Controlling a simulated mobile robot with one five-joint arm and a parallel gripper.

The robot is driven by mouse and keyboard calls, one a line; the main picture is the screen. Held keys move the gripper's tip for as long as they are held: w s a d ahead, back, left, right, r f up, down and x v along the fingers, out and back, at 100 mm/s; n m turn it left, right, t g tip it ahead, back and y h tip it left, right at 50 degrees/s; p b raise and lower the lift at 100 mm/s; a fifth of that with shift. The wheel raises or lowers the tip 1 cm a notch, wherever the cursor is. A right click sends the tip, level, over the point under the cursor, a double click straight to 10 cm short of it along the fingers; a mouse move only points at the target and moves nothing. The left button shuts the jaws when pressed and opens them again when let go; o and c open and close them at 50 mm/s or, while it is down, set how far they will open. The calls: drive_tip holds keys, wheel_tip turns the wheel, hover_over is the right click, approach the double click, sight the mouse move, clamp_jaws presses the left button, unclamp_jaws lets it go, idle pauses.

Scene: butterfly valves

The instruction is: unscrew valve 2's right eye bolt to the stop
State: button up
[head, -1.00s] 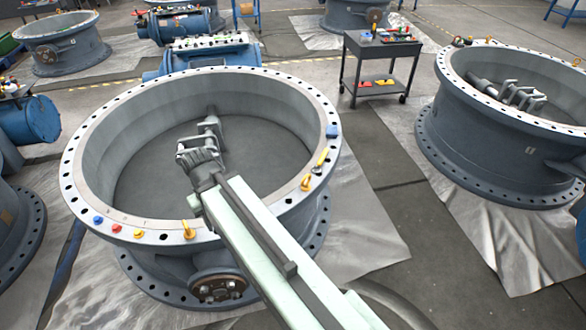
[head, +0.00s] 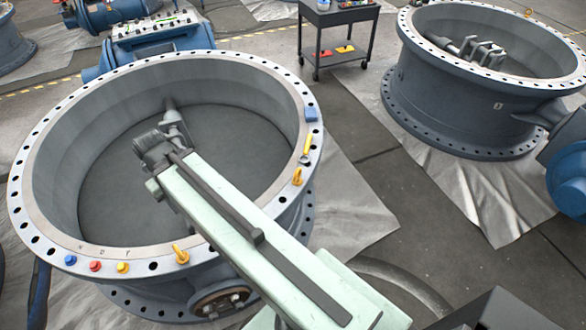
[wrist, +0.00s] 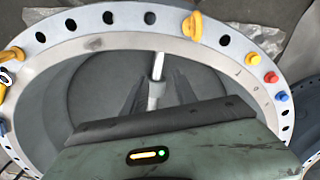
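A large grey round valve with a pale drilled flange (head: 40,150) stands open side up in front of me; I cannot read a valve number on it. Two yellow eye bolts stand on its flange. The right eye bolt (head: 297,176) is on the right side, and it also shows at the left edge of the wrist view (wrist: 12,54). The other eye bolt (head: 181,254) is at the front, also in the wrist view (wrist: 192,26). My gripper (wrist: 157,85) is over the valve's open middle, apart from both eye bolts. Its two dark fingers look spread and empty.
A yellow-handled tool (head: 306,146) and a blue block (head: 311,114) are on the flange beyond the right eye bolt. Blue, red (head: 95,266) and yellow caps sit front left. A second valve (head: 440,90) and a dark cart (head: 338,40) stand beyond; floor between is clear.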

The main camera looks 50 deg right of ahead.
drive_tip(key=d+f+m+b, duration=0.2)
drive_tip(key=d+m, duration=0.5)
drive_tip(key=d, duration=1.2)
drive_tip(key=m+b, duration=0.2)
drive_tip(key=m, duration=0.6)
hover_over(298, 169)
drive_tip(key=shift+f, duration=0.9)
wheel_tip(298, 169, down, 8)
drive_tip(key=b, duration=0.7)
drive_tip(key=shift+b, duration=0.4)
drive_tip(key=shift+r, duration=0.15)
clamp_jaws()
